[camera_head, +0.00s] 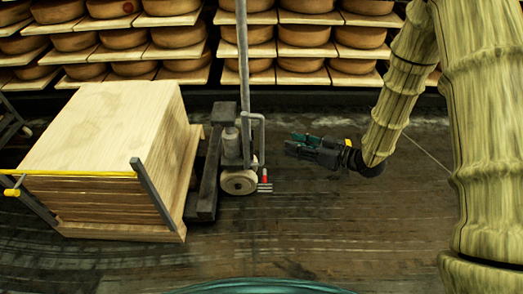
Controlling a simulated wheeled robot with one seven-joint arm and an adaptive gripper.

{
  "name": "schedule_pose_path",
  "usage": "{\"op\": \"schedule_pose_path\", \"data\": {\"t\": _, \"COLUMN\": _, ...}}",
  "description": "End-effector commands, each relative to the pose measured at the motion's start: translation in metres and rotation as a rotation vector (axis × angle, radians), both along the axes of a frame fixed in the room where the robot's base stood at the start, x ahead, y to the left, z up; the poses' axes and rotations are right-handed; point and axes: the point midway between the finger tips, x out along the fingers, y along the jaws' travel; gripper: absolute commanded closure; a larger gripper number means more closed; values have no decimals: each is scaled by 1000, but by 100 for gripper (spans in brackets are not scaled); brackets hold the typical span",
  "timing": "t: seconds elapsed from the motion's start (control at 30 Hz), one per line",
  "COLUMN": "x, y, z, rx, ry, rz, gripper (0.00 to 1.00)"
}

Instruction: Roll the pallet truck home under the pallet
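The pallet truck (231,140) stands upright in the middle, with a tall grey handle post and a pale round wheel (239,182) at its base. Its dark body (209,175) is close to the right side of the pallet (125,233). Its forks are hidden, so how far they reach under the pallet cannot be told. The pallet carries a tall stack of pale boards (105,120). My gripper (291,145) is to the right of the truck, pointing left, apart from the post. Its fingers are too small and dark to tell whether they are open.
Shelves of cheese wheels (304,35) line the back wall. A yellow bar (85,173) with grey posts (152,193) crosses the stack's front. A small red-topped item (265,179) is beside the truck's wheel. The dark floor (330,220) at front right is clear.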

Motion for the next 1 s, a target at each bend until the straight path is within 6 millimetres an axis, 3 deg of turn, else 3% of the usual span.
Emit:
{"op": "schedule_pose_path", "data": {"t": 0.03, "x": 4, "y": 1, "z": -9, "rx": 19, "ry": -34, "rz": 37, "gripper": 65}}
{"op": "schedule_pose_path", "data": {"t": 0.3, "x": 4, "y": 4, "z": 6, "rx": 102, "ry": -155, "rz": 233, "gripper": 65}}
{"op": "schedule_pose_path", "data": {"t": 0.63, "x": 0, "y": 6, "z": 17, "rx": 130, "ry": -195, "rz": 319, "gripper": 65}}
{"op": "schedule_pose_path", "data": {"t": 0.77, "x": 3, "y": 19, "z": 16, "rx": 131, "ry": -194, "rz": 319, "gripper": 65}}
{"op": "schedule_pose_path", "data": {"t": 1.0, "x": 10, "y": 57, "z": 14, "rx": 130, "ry": -196, "rz": 319, "gripper": 65}}
